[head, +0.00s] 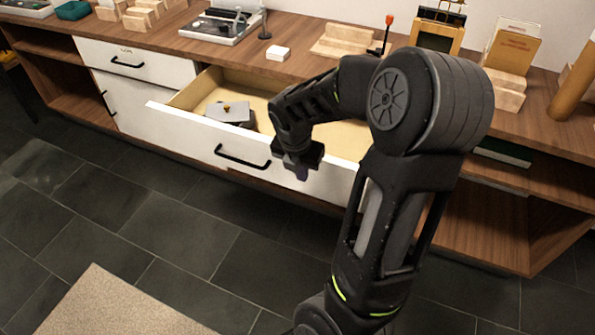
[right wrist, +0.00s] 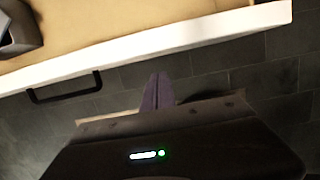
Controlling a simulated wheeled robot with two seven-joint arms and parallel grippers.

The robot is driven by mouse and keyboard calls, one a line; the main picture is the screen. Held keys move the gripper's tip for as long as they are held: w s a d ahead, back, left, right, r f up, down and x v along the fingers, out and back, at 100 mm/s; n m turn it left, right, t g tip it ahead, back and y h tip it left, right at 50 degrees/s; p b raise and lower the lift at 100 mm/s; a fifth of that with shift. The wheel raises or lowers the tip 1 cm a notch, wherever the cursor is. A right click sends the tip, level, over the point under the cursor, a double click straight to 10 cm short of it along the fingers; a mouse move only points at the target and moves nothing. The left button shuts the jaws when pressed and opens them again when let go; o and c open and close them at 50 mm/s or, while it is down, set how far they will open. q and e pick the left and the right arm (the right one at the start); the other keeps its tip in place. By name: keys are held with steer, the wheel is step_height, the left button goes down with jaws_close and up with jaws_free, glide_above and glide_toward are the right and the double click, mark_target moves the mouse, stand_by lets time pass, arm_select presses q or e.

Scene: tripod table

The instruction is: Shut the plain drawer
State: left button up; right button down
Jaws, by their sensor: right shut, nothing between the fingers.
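The plain drawer (head: 190,123) is pulled well out of the wooden sideboard in the head view. Its front is white with a black bar handle (head: 242,157). Inside lies a grey box-like object (head: 230,114) with a small orange-brown knob. My right gripper (head: 300,170) is at the drawer front, to the right of the handle, with its fingers shut and empty. In the right wrist view the shut fingers (right wrist: 158,92) point toward the white drawer front (right wrist: 200,35); I cannot tell if they touch it. My left gripper is not in view.
A shut drawer with a small label (head: 135,62) is to the left. The sideboard top (head: 290,68) holds a turntable-like device (head: 222,25), a white box (head: 278,53) and wooden stands. Open shelves (head: 490,220) are at the right. The dark tiled floor in front is clear, with a beige rug (head: 110,305).

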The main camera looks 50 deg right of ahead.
steer(key=shift+w+d, duration=0.25)
steer(key=shift+d, duration=0.8)
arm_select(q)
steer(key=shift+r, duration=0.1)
